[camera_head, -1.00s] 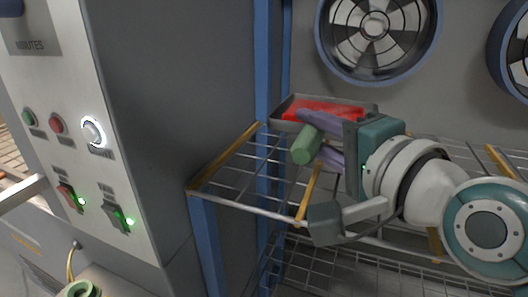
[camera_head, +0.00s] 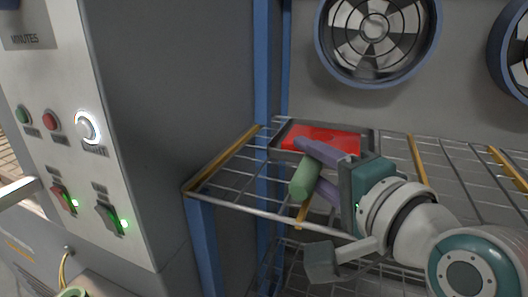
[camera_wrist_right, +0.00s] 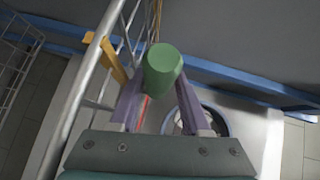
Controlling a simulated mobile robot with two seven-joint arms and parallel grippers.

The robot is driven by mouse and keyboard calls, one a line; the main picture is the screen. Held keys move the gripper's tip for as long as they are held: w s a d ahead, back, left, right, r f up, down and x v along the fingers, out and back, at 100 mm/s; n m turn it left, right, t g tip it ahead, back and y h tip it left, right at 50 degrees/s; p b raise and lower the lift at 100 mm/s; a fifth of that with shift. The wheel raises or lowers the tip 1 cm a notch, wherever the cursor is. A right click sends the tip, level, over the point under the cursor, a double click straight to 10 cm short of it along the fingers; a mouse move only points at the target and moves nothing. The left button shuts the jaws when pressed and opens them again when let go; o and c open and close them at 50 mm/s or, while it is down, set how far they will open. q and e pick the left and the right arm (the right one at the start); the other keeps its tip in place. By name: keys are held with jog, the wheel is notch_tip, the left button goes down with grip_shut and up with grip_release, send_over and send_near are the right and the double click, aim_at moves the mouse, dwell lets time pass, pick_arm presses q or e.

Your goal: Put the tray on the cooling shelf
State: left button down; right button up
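The tray (camera_head: 366,139) is a grey rectangular pan with a red content (camera_head: 318,139). In the head view it lies level at the back left of the wire cooling shelf (camera_head: 250,205), on or just above the wires; I cannot tell if it touches. My right gripper (camera_head: 306,164) is in front of it, its purple fingers on either side of a green cylindrical handle (camera_head: 303,180). The handle also shows between the fingers in the right wrist view (camera_wrist_right: 163,70). The fingers hide where handle and tray join. My left gripper is not in view.
Yellow strips (camera_head: 223,160) cross the shelf, and its right side is bare. A blue post (camera_head: 264,80) stands at the back left. A fan (camera_head: 374,38) hangs on the wall behind. A grey control cabinet (camera_head: 180,120) with lit switches stands at the left.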

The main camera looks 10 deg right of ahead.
jog(key=p+v, duration=0.1)
jog(key=v, duration=1.1)
jog(key=shift+p, duration=0.35)
jog(key=shift+f, duration=0.1)
